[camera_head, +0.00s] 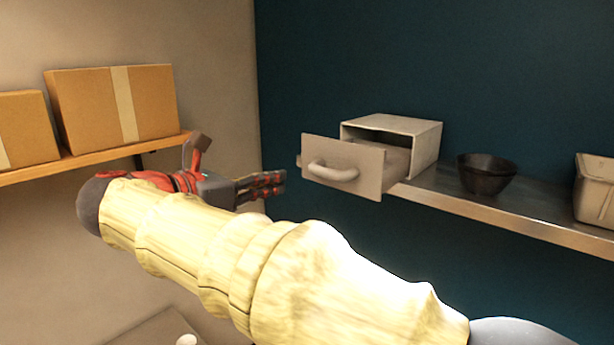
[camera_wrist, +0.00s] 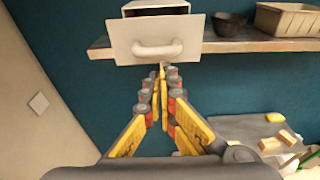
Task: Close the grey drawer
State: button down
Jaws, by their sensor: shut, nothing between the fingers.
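The grey drawer (camera_head: 342,165) is pulled out of its light grey housing (camera_head: 425,135), which sits at the left end of a metal-edged shelf. Its front panel carries a curved handle (camera_head: 334,173). My gripper (camera_head: 280,183) is shut and empty, to the left of the drawer front and apart from it in the head view. In the wrist view, my gripper (camera_wrist: 162,70) has its fingertips together just below the handle in the picture. The drawer front (camera_wrist: 125,38) shows there with the drawer open. Whether the fingertips touch it is not clear.
A dark bowl (camera_head: 486,176) and a beige bin (camera_head: 596,190) stand on the shelf (camera_head: 500,215) right of the drawer. Cardboard boxes (camera_head: 90,108) sit on a wooden shelf at left. A lower surface (camera_wrist: 235,128) holds small blocks. A teal wall is behind.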

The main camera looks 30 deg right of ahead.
jog(key=p, duration=0.1)
send_near(324, 175)
jog(key=x, duration=0.5)
jog(key=shift+d, duration=0.15)
jog(key=shift+x, duration=0.8)
jog(key=r+p+x, duration=0.1)
jog(key=x, duration=0.4)
jog(key=r+p+x, duration=0.1)
jog(key=p+x, duration=0.1)
jog(key=x, duration=0.4)
jog(key=r+p+x, duration=0.1)
jog(key=x, duration=0.5)
jog(key=shift+w+d+r, duration=0.15)
jog(key=shift+d, duration=0.2)
jog(key=shift+a+p, duration=0.15)
jog(key=shift+p, duration=0.2)
